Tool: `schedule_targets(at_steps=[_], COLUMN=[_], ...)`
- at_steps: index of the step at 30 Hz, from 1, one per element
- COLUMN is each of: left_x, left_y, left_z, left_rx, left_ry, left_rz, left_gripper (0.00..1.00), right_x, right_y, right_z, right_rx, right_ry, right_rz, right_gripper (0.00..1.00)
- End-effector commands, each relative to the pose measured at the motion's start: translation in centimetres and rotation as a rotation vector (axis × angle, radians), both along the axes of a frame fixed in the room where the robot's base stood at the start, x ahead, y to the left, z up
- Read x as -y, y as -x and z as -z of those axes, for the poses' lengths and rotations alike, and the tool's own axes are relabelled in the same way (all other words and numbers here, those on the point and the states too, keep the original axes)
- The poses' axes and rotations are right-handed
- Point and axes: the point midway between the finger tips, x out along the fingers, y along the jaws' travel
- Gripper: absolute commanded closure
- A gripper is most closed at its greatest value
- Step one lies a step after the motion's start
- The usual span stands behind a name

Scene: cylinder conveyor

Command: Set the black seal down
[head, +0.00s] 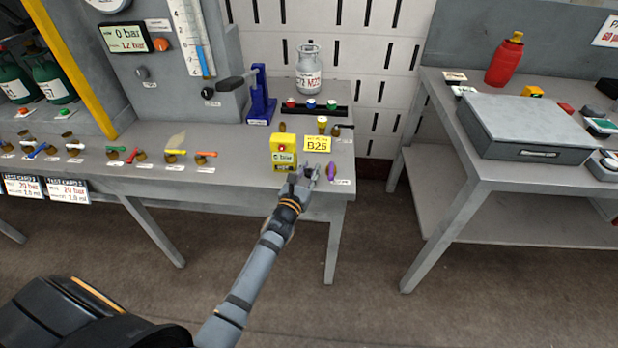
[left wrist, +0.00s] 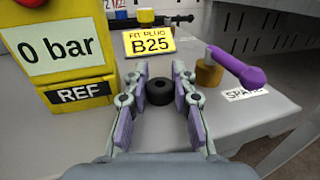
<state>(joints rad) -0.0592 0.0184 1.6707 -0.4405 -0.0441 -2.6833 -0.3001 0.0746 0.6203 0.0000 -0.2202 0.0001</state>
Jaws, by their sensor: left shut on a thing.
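My left gripper (head: 305,173) reaches over the front right part of the grey workbench (head: 226,140). In the left wrist view its fingers (left wrist: 160,94) are closed on the black seal (left wrist: 160,91), a small thick ring held between the fingertips. In the head view the seal is too small and covered to make out. I cannot tell whether the seal touches the bench top. My right gripper is not in view.
A yellow REF gauge (left wrist: 72,55) reading 0 bar stands left of the fingers. A yellow B25 card (left wrist: 149,41) is behind. A purple-handled brass fitting (left wrist: 236,69) stands close on the right, by a label. The bench edge is near on the right.

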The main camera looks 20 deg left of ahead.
Motion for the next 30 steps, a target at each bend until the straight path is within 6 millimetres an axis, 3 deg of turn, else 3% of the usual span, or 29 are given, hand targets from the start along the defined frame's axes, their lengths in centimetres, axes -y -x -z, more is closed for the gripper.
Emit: schedule_targets(at_steps=[8,9,11,21,25,30], left_x=[0.0,0.0,0.0,0.0,0.0,0.1], left_y=[0.0,0.0,0.0,0.0,2.3,6.7], left_z=[0.3,0.2,0.1,-0.6,-0.1,0.2], left_rx=[-0.002,-0.002,-0.002,-0.001,-0.004,-0.005], left_ry=[0.001,0.001,0.001,0.000,-0.001,0.000], left_rz=[0.000,0.000,0.000,0.000,0.000,0.000], left_gripper=[0.87,0.72,0.65,0.65,0.65,0.65], right_x=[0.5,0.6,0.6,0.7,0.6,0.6], right_y=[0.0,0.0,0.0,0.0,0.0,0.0], right_z=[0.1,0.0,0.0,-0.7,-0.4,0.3], right_rx=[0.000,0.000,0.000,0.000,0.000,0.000], right_ry=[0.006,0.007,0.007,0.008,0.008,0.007], right_rz=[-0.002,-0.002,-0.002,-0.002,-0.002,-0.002], right_gripper=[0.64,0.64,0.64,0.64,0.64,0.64])
